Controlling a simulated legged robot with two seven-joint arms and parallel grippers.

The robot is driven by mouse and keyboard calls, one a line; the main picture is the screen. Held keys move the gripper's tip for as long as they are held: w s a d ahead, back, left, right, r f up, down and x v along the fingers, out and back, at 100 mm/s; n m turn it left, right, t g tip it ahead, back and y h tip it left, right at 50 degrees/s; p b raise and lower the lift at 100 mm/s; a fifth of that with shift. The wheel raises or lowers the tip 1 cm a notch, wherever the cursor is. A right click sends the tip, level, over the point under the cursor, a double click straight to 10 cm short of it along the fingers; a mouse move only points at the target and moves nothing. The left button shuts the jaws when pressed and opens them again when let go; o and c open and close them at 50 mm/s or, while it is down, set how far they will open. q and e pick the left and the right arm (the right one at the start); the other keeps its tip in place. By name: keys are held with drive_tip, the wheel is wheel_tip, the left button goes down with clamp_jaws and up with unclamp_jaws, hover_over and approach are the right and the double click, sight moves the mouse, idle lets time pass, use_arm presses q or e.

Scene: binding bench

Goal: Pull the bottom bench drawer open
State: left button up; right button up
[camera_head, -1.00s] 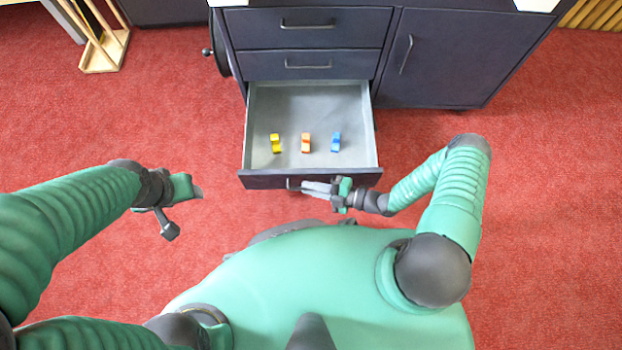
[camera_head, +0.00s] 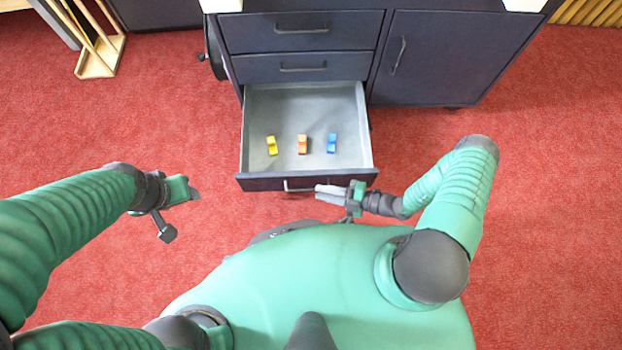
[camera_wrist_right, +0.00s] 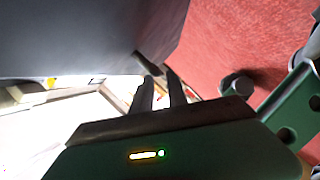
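The bottom bench drawer (camera_head: 255,110) is pulled well out, its grey inside showing. Its dark front (camera_head: 262,184) carries a bar handle (camera_head: 297,187). My right gripper (camera_head: 326,194) is just in front of the drawer front, fingers pointing left beside the right part of the handle. In the right wrist view its two fingers (camera_wrist_right: 161,92) stand apart with nothing visible between them, and a dark handle-like piece (camera_wrist_right: 147,65) shows just beyond the tips. My left gripper (camera_head: 184,212) is open and empty over the carpet, away from the drawer.
Yellow (camera_head: 271,146), orange (camera_head: 302,144) and blue (camera_head: 331,143) small toy-like blocks lie in the drawer. Two shut drawers (camera_head: 280,68) sit above it, and a shut cabinet door (camera_head: 430,60) is to the right. A wooden frame (camera_head: 98,62) stands far left.

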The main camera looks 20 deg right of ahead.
use_arm(q)
drive_tip(key=p+v, duration=0.2)
drive_tip(key=v, duration=0.1)
drive_tip(key=shift+w, duration=0.3)
use_arm(e)
drive_tip(key=v, duration=1.1)
drive_tip(key=shift+s, duration=0.15)
drive_tip(key=shift+d+f, duration=0.1)
drive_tip(key=shift+d, duration=0.05)
